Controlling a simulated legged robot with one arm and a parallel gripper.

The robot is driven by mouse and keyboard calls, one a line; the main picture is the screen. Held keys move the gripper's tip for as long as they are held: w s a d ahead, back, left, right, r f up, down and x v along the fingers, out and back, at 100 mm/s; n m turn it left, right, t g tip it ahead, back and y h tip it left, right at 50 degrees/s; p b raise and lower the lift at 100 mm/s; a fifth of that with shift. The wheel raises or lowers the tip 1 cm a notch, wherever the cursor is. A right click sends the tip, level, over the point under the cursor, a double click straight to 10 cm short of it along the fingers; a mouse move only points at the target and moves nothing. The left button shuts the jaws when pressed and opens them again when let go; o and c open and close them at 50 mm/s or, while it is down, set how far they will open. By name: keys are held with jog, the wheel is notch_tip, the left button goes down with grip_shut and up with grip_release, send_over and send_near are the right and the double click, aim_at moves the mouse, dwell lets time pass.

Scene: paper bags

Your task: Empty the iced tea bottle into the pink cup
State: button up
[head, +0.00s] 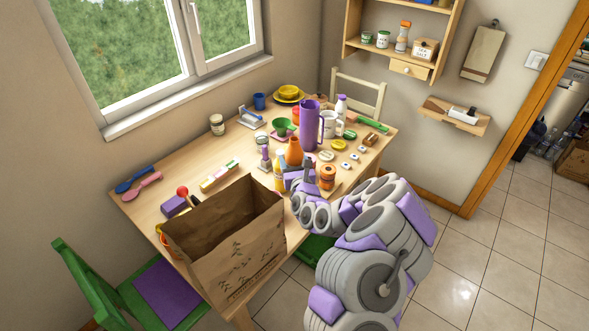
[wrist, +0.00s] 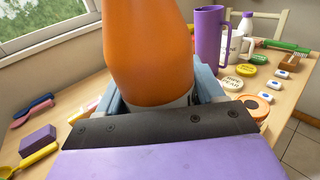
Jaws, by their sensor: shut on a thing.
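An orange bottle (head: 293,152), which looks like the iced tea bottle, stands out above my gripper (head: 297,176) over the table's front right part. In the wrist view the orange bottle (wrist: 150,45) fills the upper middle, roughly upright, its top out of frame. My gripper's pale blue fingers (wrist: 160,90) are on both sides of its lower white part, shut on it. The bottle's base is hidden behind the gripper's dark plate. I cannot clearly make out a pink cup in either view.
A large open paper bag (head: 228,245) stands at the front. A purple pitcher (head: 308,127), a white mug (head: 329,125), a green cup (head: 282,126) and an orange-lidded jar (head: 327,177) crowd the table's right side. The table (head: 165,195) has bare room at left.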

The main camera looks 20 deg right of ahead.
jog(key=shift+w+f+h, duration=0.1)
jog(key=shift+f+h, duration=0.2)
jog(key=shift+f, duration=0.2)
jog(key=shift+a+f+h+b, duration=0.1)
jog(key=shift+f+h+b, duration=0.25)
jog(key=shift+f, duration=0.3)
jog(key=d+f+n+p, duration=0.4)
jog(key=f+n+p, duration=0.2)
jog(key=n, duration=1)
jog(key=shift+f+p, duration=0.25)
jog(key=shift+p, duration=0.35)
jog(key=shift+a+r+n+p, duration=0.15)
jog(key=shift+r+n+p, duration=0.15)
jog(key=shift+n+p, duration=0.35)
